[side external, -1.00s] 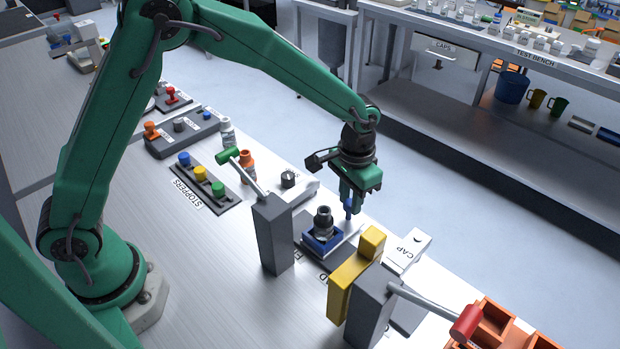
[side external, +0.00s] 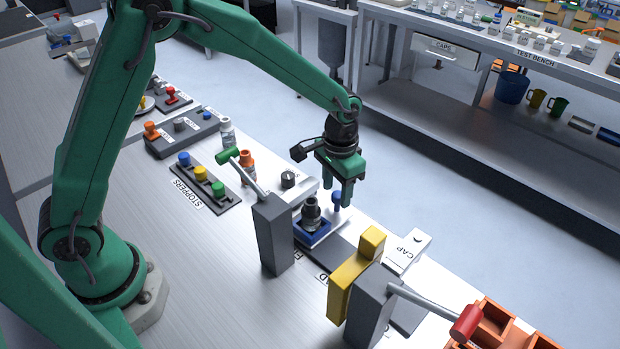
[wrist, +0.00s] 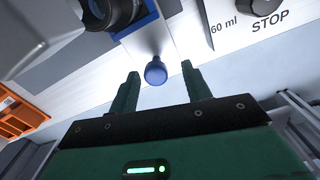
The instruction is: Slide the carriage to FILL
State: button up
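The carriage (side external: 318,236) is a light plate with a blue holder on a dark track in the side view. A dark, ribbed vessel (side external: 311,212) stands upright in the holder. A blue knob (side external: 337,199) rises at the carriage's far side; it also shows in the wrist view (wrist: 155,73). My gripper (side external: 338,203) is over the knob with its fingers apart. In the wrist view the knob lies between and slightly beyond the fingertips (wrist: 160,70), with gaps on both sides. The track lettering is partly hidden, and I cannot read FILL.
A white block with a black dial (side external: 288,179), marked "60 ml STOP" in the wrist view, stands beyond the carriage. Grey posts with a green-handled lever (side external: 228,156) and a red-handled lever (side external: 466,323) flank the track. A yellow block (side external: 355,272) stands to the right.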

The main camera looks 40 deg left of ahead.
notch_tip(320, 180, up, 7)
jog(key=shift+r, duration=0.4)
dwell(0.4)
jog(key=shift+s+a+r, duration=0.15)
jog(key=shift+a+r, duration=0.05)
jog(key=shift+r, duration=0.1)
jog(key=s+a+r+n+t, duration=0.1)
jog(key=s+a+r+t, duration=0.2)
jog(key=s+a+r, duration=0.6)
jog(key=s+a+r+n+t, duration=0.1)
jog(key=s+a, duration=0.3)
jog(key=s, duration=0.9)
jog(key=shift+r+n+t, duration=0.3)
jog(key=shift+r+t, duration=0.05)
jog(key=shift+t, duration=0.45)
